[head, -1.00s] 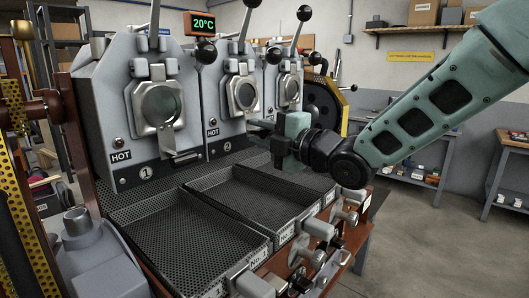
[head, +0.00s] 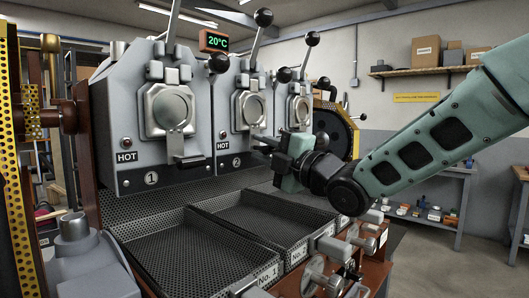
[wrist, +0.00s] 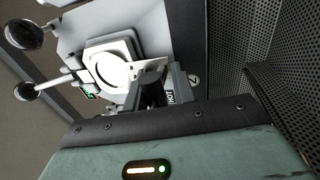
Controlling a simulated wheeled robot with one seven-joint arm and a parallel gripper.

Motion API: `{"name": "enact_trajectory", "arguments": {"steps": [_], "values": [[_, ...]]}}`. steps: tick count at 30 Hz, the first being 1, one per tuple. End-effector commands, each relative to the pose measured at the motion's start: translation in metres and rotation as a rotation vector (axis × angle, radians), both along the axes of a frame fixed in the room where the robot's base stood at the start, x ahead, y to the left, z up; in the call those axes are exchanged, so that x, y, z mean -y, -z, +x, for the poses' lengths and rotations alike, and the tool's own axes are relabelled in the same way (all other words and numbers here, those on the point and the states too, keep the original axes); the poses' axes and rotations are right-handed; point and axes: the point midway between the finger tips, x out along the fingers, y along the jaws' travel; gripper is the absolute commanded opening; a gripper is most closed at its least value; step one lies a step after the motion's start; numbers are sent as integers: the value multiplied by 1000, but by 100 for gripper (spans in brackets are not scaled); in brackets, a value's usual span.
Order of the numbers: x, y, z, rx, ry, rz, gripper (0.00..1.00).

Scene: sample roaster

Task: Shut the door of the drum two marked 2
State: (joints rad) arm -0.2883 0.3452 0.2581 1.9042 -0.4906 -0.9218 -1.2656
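Drum two (head: 226,118) is the middle grey drum, with a plate marked 2 (head: 236,161) and a HOT label beside it. Its door (head: 249,108), a metal plate with a round centre, faces front; I cannot tell if a narrow gap stands behind it. My gripper (head: 264,145) is just below and right of this door, near its lower handle. In the wrist view the door (wrist: 108,66) is above the fingers (wrist: 153,97), with its handle (wrist: 148,72) close to them. Whether they touch the handle, and how far they are open, is unclear.
Drum one (head: 140,115) stands left, and a third drum (head: 299,105) stands right behind my gripper. Mesh trays (head: 200,250) lie below the drums. Levers with black knobs (head: 263,18) rise above. Valves and handles (head: 325,275) line the front edge. Open floor lies at right.

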Motion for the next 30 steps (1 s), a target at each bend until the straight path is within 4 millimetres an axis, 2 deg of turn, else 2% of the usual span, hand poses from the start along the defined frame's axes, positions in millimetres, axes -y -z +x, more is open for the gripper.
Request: {"name": "enact_trajectory", "arguments": {"steps": [1,2,19,23,30], "values": [[2,-11,1,17,4,16,37],[2,-11,1,17,4,16,40],[4,-3,-2,8,1,5,40],[18,2,-13,8,1,6,40],[61,14,-46,10,4,5,40]]}}
